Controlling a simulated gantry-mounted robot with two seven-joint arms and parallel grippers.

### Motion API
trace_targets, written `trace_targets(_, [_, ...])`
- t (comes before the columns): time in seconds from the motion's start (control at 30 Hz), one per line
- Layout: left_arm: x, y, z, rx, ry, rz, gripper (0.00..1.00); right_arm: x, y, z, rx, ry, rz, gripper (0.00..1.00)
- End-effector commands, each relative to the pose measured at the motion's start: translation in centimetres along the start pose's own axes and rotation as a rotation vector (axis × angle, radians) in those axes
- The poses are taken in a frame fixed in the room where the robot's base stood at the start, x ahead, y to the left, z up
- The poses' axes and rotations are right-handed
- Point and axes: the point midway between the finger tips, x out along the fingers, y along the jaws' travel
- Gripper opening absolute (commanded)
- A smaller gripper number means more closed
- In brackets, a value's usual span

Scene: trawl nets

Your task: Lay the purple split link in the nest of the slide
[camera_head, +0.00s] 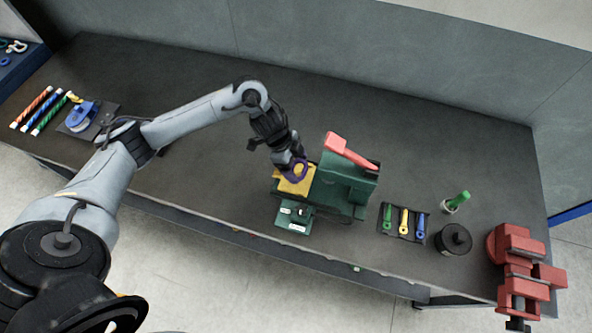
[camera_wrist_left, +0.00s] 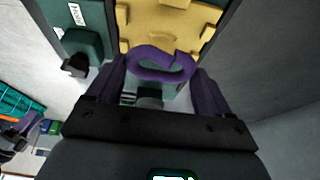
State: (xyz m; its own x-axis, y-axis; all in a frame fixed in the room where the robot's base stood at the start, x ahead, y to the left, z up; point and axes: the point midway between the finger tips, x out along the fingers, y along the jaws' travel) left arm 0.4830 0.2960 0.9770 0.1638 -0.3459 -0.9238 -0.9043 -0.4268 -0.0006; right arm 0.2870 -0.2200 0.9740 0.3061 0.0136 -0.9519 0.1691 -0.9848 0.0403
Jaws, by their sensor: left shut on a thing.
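The purple split link (camera_head: 298,169) is a ring with a gap in it. My left gripper (camera_head: 292,161) is shut on it and holds it over the yellow slide (camera_head: 293,186) of the green press (camera_head: 345,182). In the left wrist view the link (camera_wrist_left: 158,66) sits between the fingers of the gripper (camera_wrist_left: 160,74). There the yellow slide (camera_wrist_left: 165,22) lies just beyond the link, with raised stops around its nest. I cannot tell whether the link touches the slide. My right gripper is not in view.
The press has a red lever (camera_head: 349,151) on top. To its right are a tray of coloured tools (camera_head: 404,222), a green-handled item (camera_head: 457,201), a black round pot (camera_head: 453,239) and a red vise (camera_head: 520,262). A blue device (camera_head: 83,116) and striped rods (camera_head: 41,110) lie far left.

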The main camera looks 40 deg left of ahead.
Motion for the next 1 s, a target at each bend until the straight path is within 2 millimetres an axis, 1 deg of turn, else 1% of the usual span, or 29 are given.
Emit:
trace_targets(0.33, [3.4, 0.1, 1.4, -0.001, 0.001, 0.0, 0.41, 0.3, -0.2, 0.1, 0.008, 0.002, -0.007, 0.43])
trace_targets(0.77, [3.9, 0.1, 1.6, 0.0, 0.0, 0.0, 0.41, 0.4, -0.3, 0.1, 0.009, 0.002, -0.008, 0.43])
trace_targets(0.8, [3.9, 0.1, 1.7, 0.0, -0.001, 0.0, 0.85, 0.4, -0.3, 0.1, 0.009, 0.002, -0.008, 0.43])
trace_targets(0.9, [3.9, 0.1, 1.6, 0.0, -0.001, 0.0, 1.0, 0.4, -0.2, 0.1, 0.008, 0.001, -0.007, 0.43])
trace_targets(1.0, [3.9, 0.1, 1.6, 0.0, -0.001, 0.0, 1.0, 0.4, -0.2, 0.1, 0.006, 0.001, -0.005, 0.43])
